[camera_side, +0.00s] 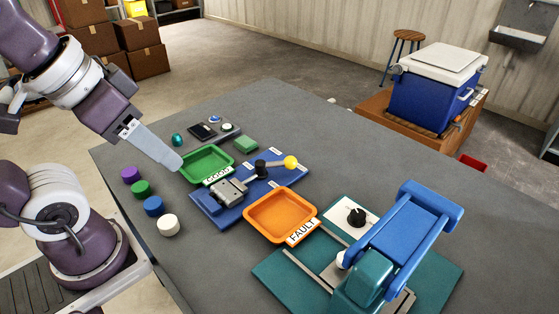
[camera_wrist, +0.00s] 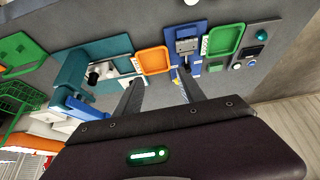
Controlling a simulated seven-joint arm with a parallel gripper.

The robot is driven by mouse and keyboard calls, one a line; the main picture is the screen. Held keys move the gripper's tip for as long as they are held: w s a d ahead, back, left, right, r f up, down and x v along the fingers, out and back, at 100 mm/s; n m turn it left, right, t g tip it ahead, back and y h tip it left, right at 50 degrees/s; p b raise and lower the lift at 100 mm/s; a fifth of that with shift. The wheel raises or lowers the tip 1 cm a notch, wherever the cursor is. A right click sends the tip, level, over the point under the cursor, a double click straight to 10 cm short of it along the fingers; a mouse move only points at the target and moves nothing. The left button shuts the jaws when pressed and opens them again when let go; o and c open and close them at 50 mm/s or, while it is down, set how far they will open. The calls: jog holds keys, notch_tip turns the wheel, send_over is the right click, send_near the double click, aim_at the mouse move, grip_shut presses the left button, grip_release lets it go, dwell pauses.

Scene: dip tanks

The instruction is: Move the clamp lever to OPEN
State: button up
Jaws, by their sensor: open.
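The clamp unit has a blue base (camera_side: 235,207) with a grey metal clamp (camera_side: 229,190) between the green and orange trays. Its clamp lever (camera_side: 275,164) runs from a black pivot to a yellow ball knob (camera_side: 290,162), which points right in the side view. Small white labels lie around the knob; I cannot read them. My gripper (camera_side: 174,162) is open and empty, above the table at the green tray's left edge, apart from the lever.
The green tray (camera_side: 184,176) and orange tray (camera_side: 248,226), labelled FAULT, flank the clamp. Several coloured buttons (camera_side: 153,205) line the near left edge. A teal board (camera_side: 270,273) with a black dial (camera_side: 356,216) and a blue-armed device (camera_side: 412,232) stands right. The table's back right is clear.

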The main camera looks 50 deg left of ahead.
jog(key=w+n, duration=0.1)
jog(key=w, duration=0.1)
jog(key=w+r, duration=0.1)
jog(key=w+n+g, duration=0.1)
jog(key=w, duration=0.1)
jog(key=shift+w+r+n, duration=0.3)
jog(key=c, duration=0.7)
jog(key=w+n, duration=0.1)
jog(key=w, duration=0.2)
jog(key=w+n+g, duration=0.1)
jog(key=w, duration=0.1)
jog(key=w+f+n, duration=0.1)
jog(key=w, duration=0.2)
jog(key=shift+w+d+n+g, duration=0.3)
jog(key=shift+d, duration=0.1)
grip_shut()
jog(key=w+d+f+n+g+y, duration=0.1)
jog(key=w+d+f+n+y, duration=0.2)
jog(key=w+f, duration=0.9)
jog(key=w+d+n, duration=0.1)
jog(key=w+n, duration=0.1)
jog(key=n, duration=0.1)
jog(key=shift+w+f+n+g, duration=0.15)
jog(key=shift+w+n+g, duration=0.15)
jog(key=shift+w+n, duration=0.1)
